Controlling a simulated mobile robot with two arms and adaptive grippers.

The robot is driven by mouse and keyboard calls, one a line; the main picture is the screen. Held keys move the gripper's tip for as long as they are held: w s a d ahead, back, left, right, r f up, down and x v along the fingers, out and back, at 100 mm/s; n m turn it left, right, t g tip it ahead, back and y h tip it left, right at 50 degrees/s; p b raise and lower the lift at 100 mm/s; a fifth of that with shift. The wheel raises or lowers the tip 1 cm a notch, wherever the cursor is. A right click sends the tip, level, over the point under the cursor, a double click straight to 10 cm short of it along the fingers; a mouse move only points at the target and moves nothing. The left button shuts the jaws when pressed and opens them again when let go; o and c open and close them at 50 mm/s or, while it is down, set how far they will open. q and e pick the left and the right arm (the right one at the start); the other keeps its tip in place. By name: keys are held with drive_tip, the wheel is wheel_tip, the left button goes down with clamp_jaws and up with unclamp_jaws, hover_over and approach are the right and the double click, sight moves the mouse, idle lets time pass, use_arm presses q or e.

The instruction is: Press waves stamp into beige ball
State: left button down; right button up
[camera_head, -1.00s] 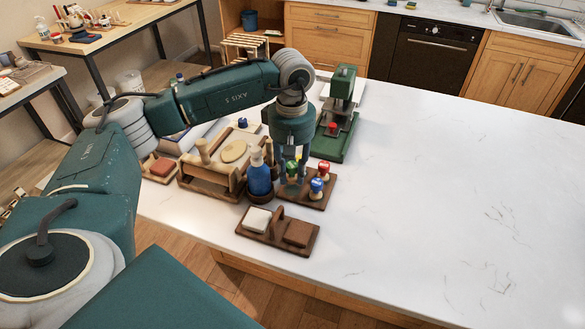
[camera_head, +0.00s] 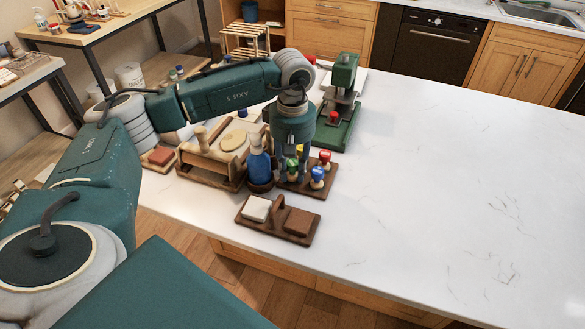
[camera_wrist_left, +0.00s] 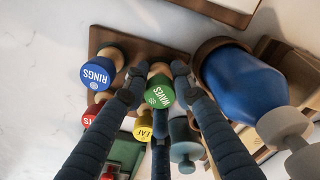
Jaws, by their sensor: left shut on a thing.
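The waves stamp, with a green cap lettered WAVES (camera_wrist_left: 160,90), stands on the wooden stamp holder (camera_wrist_left: 105,38). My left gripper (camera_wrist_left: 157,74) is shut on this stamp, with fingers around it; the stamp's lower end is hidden. In the head view the left gripper (camera_head: 290,172) points down over the holder and the green cap (camera_head: 291,164) shows between its fingers. A round, flat-looking beige clay piece (camera_head: 234,140) lies on the wooden board to the left; I take it for the beige ball. My right gripper is not in view.
Blue (camera_head: 317,175), red (camera_head: 325,156) and yellow (camera_head: 299,149) stamps stand close by. A blue bottle (camera_head: 259,165) is just left of the gripper. A green press (camera_head: 343,100) stands behind, a small wooden tray (camera_head: 278,227) in front. The counter's right is clear.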

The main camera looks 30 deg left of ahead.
use_arm(q)
drive_tip(key=shift+f, duration=0.25)
drive_tip(key=c, duration=1.4)
unclamp_jaws()
drive_tip(key=shift+o, duration=0.2)
